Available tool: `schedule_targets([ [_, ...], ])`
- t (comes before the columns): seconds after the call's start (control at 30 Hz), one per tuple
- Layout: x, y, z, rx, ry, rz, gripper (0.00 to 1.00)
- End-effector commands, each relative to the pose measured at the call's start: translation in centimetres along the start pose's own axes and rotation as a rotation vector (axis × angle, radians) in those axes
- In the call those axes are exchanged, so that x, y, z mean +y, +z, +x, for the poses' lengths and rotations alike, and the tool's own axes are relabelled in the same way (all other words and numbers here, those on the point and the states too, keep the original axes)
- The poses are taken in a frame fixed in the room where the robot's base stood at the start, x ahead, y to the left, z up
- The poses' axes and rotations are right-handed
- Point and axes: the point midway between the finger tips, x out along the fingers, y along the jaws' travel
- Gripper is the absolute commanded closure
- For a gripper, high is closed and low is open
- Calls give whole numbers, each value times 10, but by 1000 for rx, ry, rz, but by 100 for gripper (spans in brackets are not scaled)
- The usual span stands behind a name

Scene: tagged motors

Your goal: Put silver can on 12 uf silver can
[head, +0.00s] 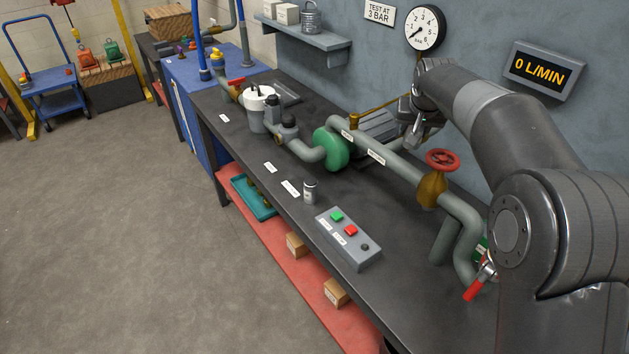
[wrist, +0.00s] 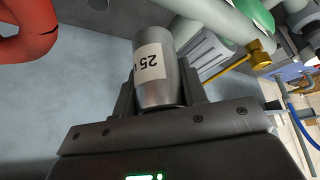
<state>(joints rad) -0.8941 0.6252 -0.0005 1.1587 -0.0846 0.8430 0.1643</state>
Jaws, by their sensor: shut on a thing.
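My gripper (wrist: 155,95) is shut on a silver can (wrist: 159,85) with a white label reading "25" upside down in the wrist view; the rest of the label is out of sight. In the head view my gripper (head: 410,128) is above the back of the bench, behind the grey pipe; the held can is hard to make out there. Another small silver can (head: 310,192) stands upright on the bench near its front edge, apart from my gripper. White labels (head: 291,188) lie on the bench beside it; their print is too small to read.
The grey pipe (head: 385,157) with a green pump (head: 333,149) and red valve wheel (head: 443,159) runs between my gripper and the front cans. A button box (head: 348,237) sits on the black bench (head: 400,285). The gauge (head: 425,27) hangs on the wall.

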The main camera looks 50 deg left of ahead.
Motion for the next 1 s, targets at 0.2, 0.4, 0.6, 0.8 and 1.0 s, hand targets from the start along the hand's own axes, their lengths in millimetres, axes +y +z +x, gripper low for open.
schedule_targets([
  [0.2, -95, 8, -5, 1, -68, -117, 89],
  [0.4, -141, 16, -10, 1, -102, -173, 89],
  [0.6, -149, 30, 10, -2, -107, -184, 89],
  [0.8, -150, 41, 31, 0, -108, -184, 89],
  [1.0, -182, 48, 53, 0, -110, -187, 89],
])
